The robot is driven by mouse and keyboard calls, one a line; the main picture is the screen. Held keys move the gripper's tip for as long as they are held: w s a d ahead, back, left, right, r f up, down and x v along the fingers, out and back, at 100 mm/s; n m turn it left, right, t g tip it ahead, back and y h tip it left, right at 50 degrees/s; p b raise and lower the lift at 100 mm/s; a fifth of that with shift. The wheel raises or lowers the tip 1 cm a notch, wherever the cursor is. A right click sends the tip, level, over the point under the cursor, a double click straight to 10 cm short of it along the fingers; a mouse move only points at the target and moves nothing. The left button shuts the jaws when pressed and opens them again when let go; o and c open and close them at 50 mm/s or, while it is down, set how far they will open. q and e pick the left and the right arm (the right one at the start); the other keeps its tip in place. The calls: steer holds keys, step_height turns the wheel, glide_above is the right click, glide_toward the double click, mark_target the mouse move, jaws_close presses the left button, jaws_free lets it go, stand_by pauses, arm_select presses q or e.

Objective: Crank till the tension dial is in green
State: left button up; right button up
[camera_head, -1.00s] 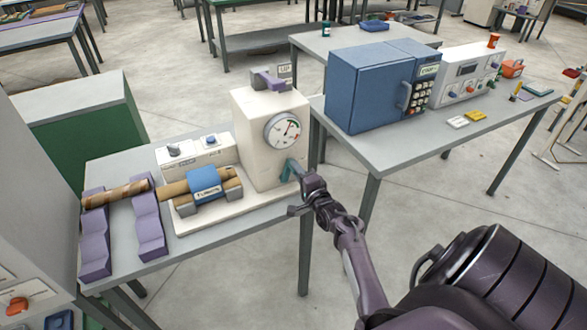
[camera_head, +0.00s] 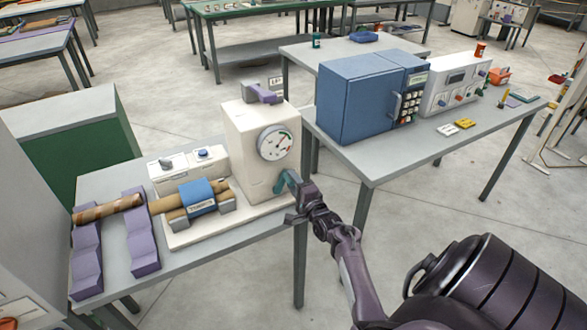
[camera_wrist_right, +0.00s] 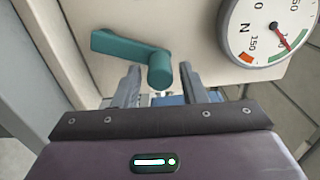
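The cream winder (camera_head: 240,150) stands on the left table, with a round tension dial (camera_head: 275,143) on its face. In the right wrist view the dial (camera_wrist_right: 270,28) shows a red-tipped needle pointing at the green band, near an orange band. The teal crank (camera_head: 287,182) is on the winder below the dial. In the wrist view its arm lies to the left and its round knob (camera_wrist_right: 160,68) is between my right gripper's fingers (camera_wrist_right: 160,88), with gaps on both sides. My right gripper (camera_head: 298,200) is open around the knob. My left gripper is out of view.
A brown tube wound under a blue clamp (camera_head: 197,196) lies left of the winder, with purple cradles (camera_head: 140,230) beyond. A second table (camera_head: 400,165) at right holds a blue cabinet (camera_head: 352,100) and a white instrument (camera_head: 455,82). Floor shows between the tables.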

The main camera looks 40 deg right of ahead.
steer(key=shift+o, duration=0.3)
steer(key=shift+s, duration=0.1)
steer(key=shift+s+a+f, duration=0.1)
steer(key=shift+s+a, duration=0.05)
steer(key=shift+s, duration=0.15)
steer(key=b+v, duration=0.1)
steer(key=v, duration=0.6)
